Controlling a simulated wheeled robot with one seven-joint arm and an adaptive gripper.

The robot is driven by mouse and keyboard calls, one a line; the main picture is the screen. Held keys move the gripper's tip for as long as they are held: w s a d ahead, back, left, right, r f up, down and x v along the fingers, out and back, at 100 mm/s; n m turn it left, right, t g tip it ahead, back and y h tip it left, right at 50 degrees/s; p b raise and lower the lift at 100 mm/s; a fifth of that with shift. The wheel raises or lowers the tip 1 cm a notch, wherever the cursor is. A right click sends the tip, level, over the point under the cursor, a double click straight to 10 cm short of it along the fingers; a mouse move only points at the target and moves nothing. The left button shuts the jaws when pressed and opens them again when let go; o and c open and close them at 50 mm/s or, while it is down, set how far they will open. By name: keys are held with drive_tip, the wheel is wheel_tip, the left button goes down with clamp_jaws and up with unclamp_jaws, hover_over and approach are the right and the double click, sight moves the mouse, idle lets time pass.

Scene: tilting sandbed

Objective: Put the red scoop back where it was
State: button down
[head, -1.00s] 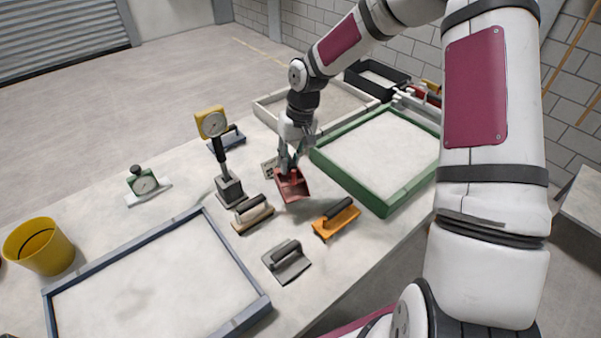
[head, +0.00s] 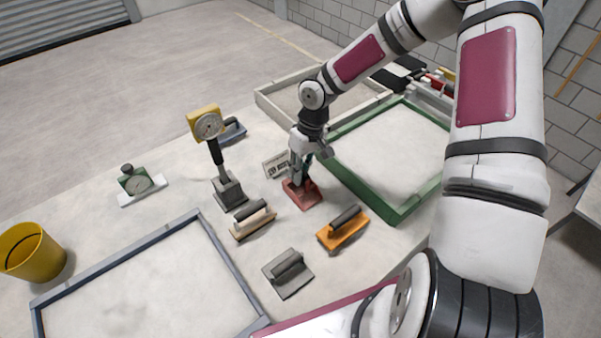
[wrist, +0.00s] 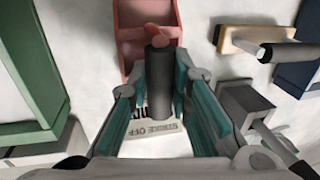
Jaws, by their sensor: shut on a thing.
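The red scoop (head: 303,195) is at the middle of the table in the head view, flat and level, low at the table top. Whether it touches the table is hard to tell. In the wrist view its red pan (wrist: 146,28) and dark handle (wrist: 159,90) show. My gripper (head: 297,178) points down at the handle end and is shut on the scoop's handle; its teal fingers (wrist: 160,105) lie on both sides of it. A card reading "STRIKE OFF" (wrist: 158,140) lies under the handle; it also shows in the head view (head: 275,166).
A wooden float (head: 252,221), an orange float (head: 343,230) and a grey trowel (head: 288,273) lie close in front. A dial gauge on a post (head: 207,125) stands left. The green-framed sandbed (head: 399,213) is close on the right; a blue-grey frame (head: 60,285) is front left.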

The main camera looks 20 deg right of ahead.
drive_tip(key=shift+f, duration=0.45)
drive_tip(key=c, duration=1.5)
unclamp_jaws()
drive_tip(key=shift+f, duration=0.15)
drive_tip(key=shift+o, duration=0.2)
drive_tip(key=s+v, duration=0.1)
drive_tip(key=v, duration=1)
drive_tip(key=s+r+m+t+h, duration=0.1)
drive_tip(key=s+r+h, duration=0.1)
drive_tip(key=s+r, duration=0.5)
drive_tip(key=s+r+m+t+h, duration=0.1)
drive_tip(key=s+r+h, duration=0.2)
drive_tip(key=r, duration=0.8)
drive_tip(key=s+a+r+t+y, duration=0.1)
drive_tip(key=s+r+t, duration=0.1)
drive_tip(key=s+r, duration=0.2)
drive_tip(key=s+a+r+m+t+y, duration=0.1)
drive_tip(key=s+r, duration=0.3)
drive_tip(key=s, duration=0.4)
drive_tip(key=shift+s+m+t+y, duration=0.3)
drive_tip(key=shift+t, duration=0.3)
